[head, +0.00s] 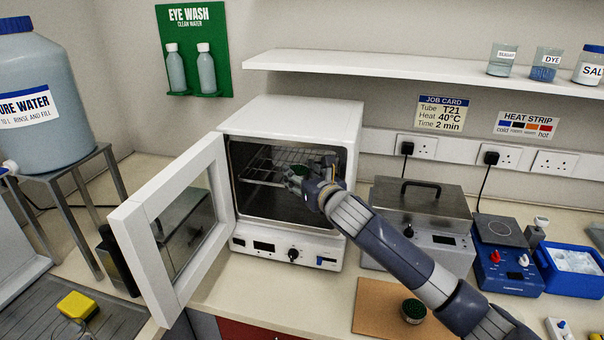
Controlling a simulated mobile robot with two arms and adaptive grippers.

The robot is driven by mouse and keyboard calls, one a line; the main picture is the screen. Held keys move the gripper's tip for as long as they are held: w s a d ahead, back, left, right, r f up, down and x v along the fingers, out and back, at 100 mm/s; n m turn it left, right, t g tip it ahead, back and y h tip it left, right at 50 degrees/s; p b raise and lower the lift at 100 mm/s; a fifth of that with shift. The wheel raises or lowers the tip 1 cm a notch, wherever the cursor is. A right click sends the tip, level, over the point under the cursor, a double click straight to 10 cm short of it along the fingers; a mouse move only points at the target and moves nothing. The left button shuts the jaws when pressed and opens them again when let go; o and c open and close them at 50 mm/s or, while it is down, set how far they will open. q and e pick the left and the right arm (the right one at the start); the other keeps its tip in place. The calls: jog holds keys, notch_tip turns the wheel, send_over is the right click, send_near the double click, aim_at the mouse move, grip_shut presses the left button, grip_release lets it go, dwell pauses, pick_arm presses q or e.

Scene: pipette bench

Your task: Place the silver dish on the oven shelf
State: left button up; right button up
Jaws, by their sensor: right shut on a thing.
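The oven (292,112) is a white box with its door (137,215) swung open to the left. Its wire shelf (262,165) shows inside the dark chamber. My right gripper (296,174) reaches into the oven's opening, at about shelf height. It is shut on a small dish with something green in it (300,170), taken to be the silver dish. Most of the dish is hidden by the fingers, and I cannot tell whether it touches the shelf. My left gripper is not in view.
A dark round dish with green contents (413,311) sits on a brown mat (376,306) at the front. A metal lidded bath (425,210), a blue hotplate (505,265) and a blue ice tray (572,271) stand at right. A large water tank (45,100) stands at left.

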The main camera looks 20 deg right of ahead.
jog(key=shift+f, duration=0.15)
jog(key=o, duration=0.8)
jog(key=shift+c, duration=0.2)
jog(key=shift+r, duration=0.2)
jog(key=shift+s+f, duration=0.1)
jog(key=shift+s, duration=0.15)
jog(key=s+r+b, duration=0.2)
jog(key=s, duration=0.9)
jog(key=shift+s+d+b, duration=0.25)
jog(key=shift+d+b, duration=0.15)
jog(key=shift+f, duration=0.15)
